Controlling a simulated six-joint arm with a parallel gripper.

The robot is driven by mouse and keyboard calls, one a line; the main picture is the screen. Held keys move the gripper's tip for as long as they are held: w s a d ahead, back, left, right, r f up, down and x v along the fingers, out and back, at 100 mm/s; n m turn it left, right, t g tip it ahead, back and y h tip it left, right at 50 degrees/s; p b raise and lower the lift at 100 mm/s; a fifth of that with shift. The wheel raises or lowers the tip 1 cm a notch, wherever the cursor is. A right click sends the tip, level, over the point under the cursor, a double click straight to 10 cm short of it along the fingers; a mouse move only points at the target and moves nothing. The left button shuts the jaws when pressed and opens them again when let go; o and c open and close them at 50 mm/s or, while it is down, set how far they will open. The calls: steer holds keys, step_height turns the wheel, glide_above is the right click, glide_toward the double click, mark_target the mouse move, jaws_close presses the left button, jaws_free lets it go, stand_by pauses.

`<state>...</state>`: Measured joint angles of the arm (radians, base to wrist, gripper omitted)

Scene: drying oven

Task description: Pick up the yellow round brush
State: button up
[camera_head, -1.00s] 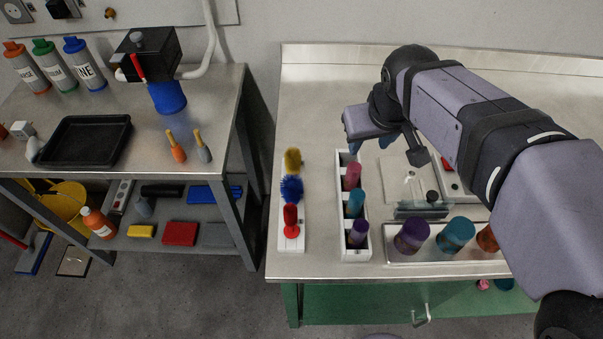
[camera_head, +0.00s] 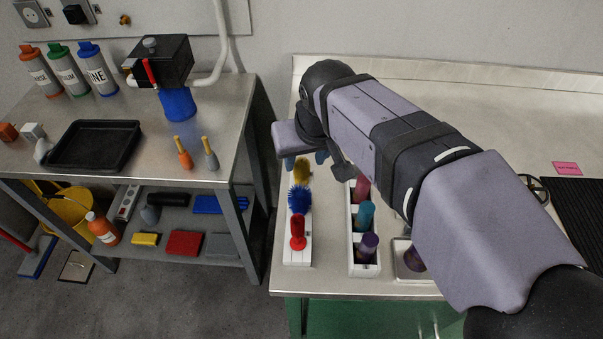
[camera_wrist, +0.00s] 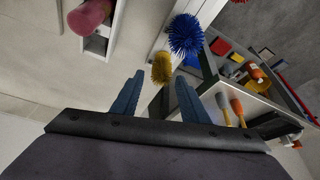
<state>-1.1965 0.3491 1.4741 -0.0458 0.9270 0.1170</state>
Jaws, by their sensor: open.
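The yellow round brush (camera_head: 302,169) stands at the back end of a white rack (camera_head: 297,255), behind a blue round brush (camera_head: 299,198) and a red brush (camera_head: 298,233). In the wrist view the yellow brush (camera_wrist: 162,68) shows ahead of and between my two blue fingertips, with the blue brush (camera_wrist: 186,35) beyond it. My gripper (camera_wrist: 155,90) is open and empty. In the head view my gripper (camera_head: 305,160) is just behind and above the yellow brush, and its fingers are partly hidden by the wrist. I cannot tell the exact gap to the brush.
A white block (camera_head: 364,255) with pink, teal and purple cylinders stands right of the rack. A purple item sits in a tray (camera_head: 405,268) farther right. A side table (camera_head: 215,110) at left holds bottles, a black tray and small brushes.

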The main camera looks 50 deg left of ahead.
mark_target(302, 164)
steer(key=shift+p+x, duration=0.3)
steer(key=shift+x, duration=2.25)
steer(key=shift+s, duration=0.2)
steer(key=shift+c, duration=0.5)
jaws_close()
